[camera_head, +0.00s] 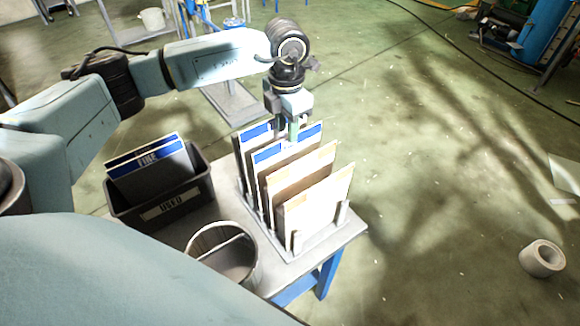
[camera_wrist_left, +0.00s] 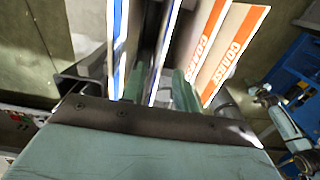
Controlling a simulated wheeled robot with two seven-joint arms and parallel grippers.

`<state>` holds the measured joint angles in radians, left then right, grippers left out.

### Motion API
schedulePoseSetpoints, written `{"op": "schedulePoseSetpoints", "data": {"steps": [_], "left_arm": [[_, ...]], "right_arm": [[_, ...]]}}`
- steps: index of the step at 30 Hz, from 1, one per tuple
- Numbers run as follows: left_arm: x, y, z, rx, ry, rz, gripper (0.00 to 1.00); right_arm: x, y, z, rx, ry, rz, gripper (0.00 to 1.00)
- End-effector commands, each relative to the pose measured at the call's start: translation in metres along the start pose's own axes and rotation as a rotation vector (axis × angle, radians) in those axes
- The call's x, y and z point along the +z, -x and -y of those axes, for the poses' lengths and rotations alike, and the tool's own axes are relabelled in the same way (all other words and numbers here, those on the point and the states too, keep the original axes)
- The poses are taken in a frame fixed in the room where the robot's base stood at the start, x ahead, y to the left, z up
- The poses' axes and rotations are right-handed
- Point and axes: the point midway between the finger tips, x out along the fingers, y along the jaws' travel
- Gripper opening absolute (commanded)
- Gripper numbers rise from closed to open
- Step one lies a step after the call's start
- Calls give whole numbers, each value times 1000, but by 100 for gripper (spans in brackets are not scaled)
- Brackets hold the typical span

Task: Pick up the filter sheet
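Several filter sheets stand upright in a slotted rack (camera_head: 296,250) on a small table. Two have blue top bands: a rear sheet (camera_head: 256,133) and one in front of it (camera_head: 269,154). Nearer sheets are plain or brownish, such as the front sheet (camera_head: 316,203). My left gripper (camera_head: 293,131) points down at the rear blue-banded sheets. In the left wrist view its fingers (camera_wrist_left: 158,90) stand apart, with a blue-edged sheet (camera_wrist_left: 163,55) between them; contact is unclear. Orange-banded sheets marked COARSE (camera_wrist_left: 232,55) are to the right. My right gripper is not in view.
A dark bin marked USED (camera_head: 168,208) holds blue-banded sheets, left of the rack. A round metal container (camera_head: 226,255) stands in front. The table's right edge is close to the rack; open floor lies beyond. A roll (camera_head: 542,258) lies on the floor.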

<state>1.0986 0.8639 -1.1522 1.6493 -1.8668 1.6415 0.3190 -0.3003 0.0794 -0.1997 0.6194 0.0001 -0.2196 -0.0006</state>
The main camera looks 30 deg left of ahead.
Motion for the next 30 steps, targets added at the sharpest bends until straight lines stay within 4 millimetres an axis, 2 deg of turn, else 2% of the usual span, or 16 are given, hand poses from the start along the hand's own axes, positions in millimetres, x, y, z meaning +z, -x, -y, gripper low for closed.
{"op": "schedulePoseSetpoints", "data": {"steps": [8, 16, 25, 26, 30], "left_arm": [[1, -23, 1, -1, -1, -2, 30], [4, -61, 1, 0, 0, -1, 30], [4, -68, 1, -1, -1, 2, 30], [4, -68, 1, -1, -1, 2, 29], [4, -68, 1, -1, -1, 2, 10]], "right_arm": [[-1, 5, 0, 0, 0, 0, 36], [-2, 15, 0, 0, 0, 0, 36], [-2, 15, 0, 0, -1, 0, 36], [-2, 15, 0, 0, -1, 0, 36], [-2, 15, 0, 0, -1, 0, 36]]}}
